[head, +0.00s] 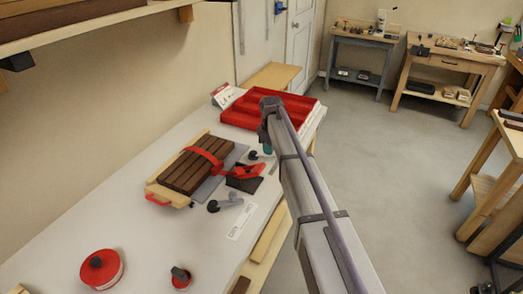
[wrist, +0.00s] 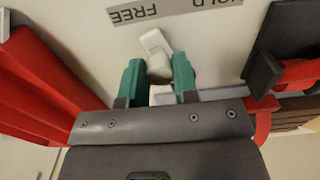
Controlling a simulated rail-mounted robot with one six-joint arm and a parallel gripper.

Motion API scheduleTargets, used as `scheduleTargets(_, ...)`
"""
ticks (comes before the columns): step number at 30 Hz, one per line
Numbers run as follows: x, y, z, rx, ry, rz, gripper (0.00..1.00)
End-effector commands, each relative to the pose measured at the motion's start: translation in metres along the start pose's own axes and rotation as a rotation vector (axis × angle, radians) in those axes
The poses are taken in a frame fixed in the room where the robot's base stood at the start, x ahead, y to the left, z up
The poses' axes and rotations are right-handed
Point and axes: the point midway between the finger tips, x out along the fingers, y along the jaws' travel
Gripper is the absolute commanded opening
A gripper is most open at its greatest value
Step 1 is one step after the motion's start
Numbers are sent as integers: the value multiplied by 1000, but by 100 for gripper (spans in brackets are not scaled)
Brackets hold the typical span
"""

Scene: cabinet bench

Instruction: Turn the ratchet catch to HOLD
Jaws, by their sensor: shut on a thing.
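My gripper (wrist: 158,68) has two teal fingers closed on a pale grey catch (wrist: 154,41) in the wrist view. The catch's upper end shows beyond the fingertips, tilted toward the upper left. A grey label strip (wrist: 181,8) printed HOLD and FREE lies just beyond it, upside down and partly cut off. The catch's free end lies nearer the word FREE. In the head view my gripper (head: 268,148) is low over the bench, mostly hidden behind my arm. The catch cannot be made out there.
A red tray (head: 238,118) lies beyond my gripper. A grey-handled lever (head: 232,201) and a white label (head: 241,222) are nearer. Red round pieces (head: 102,268) stand at the front.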

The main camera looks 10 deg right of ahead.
Motion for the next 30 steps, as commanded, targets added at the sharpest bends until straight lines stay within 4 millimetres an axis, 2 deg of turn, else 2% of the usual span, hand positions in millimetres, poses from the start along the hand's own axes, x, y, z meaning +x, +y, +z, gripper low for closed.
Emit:
scheduleTargets(8, 0, -2, 0, -1, 0, 0, 21)
scheduleTargets(18, 0, -18, 3, -1, 0, 0, 21)
scheduleTargets(30, 0, -21, 3, -1, 0, 0, 21)
